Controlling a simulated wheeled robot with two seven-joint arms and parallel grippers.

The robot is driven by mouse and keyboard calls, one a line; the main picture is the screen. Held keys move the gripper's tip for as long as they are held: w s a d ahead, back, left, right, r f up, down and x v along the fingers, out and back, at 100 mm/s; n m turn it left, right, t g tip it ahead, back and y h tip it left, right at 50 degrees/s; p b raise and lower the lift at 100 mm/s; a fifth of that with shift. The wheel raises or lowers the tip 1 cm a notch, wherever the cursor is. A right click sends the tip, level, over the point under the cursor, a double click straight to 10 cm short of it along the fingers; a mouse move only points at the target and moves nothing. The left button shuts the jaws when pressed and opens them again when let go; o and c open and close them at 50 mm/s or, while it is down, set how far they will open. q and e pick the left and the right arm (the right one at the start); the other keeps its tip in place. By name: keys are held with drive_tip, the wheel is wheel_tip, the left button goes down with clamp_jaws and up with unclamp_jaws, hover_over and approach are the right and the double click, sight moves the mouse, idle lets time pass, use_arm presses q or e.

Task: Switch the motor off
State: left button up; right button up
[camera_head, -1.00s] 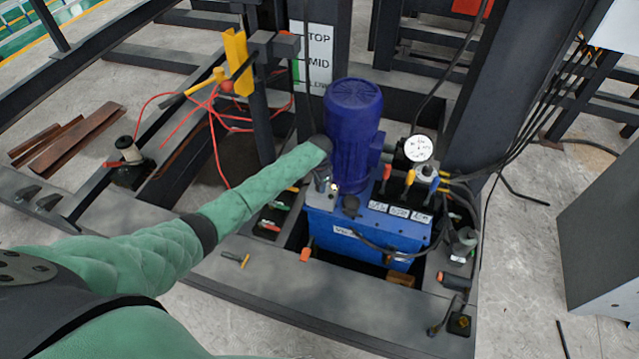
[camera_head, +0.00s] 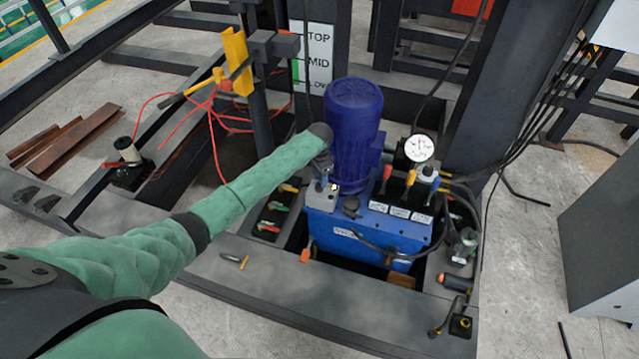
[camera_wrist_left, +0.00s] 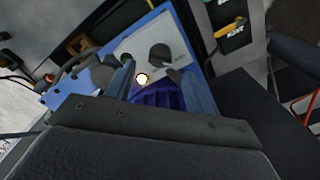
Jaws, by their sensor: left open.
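The blue motor (camera_head: 354,130) stands upright on a blue tank unit (camera_head: 365,230). A pale control plate (camera_head: 322,200) is at the tank's left corner, below my gripper. In the left wrist view the plate (camera_wrist_left: 140,42) carries a black rotary knob (camera_wrist_left: 160,53) and a glowing round lamp (camera_wrist_left: 142,78). My left gripper (camera_head: 325,178) is close above the plate, beside the motor. In the wrist view its open fingers (camera_wrist_left: 156,75) spread on either side of the lamp and knob. Contact with the knob cannot be told. My right gripper is not in view.
A pressure gauge (camera_head: 419,148) and coloured valve levers (camera_head: 410,178) stand right of the motor. A yellow bracket (camera_head: 237,62) and red cables (camera_head: 215,120) are to the left. Dark steel frame beams surround the unit. A grey cabinet (camera_head: 605,240) is at the right.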

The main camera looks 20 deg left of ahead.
use_arm(q)
drive_tip(key=shift+r, duration=1.55)
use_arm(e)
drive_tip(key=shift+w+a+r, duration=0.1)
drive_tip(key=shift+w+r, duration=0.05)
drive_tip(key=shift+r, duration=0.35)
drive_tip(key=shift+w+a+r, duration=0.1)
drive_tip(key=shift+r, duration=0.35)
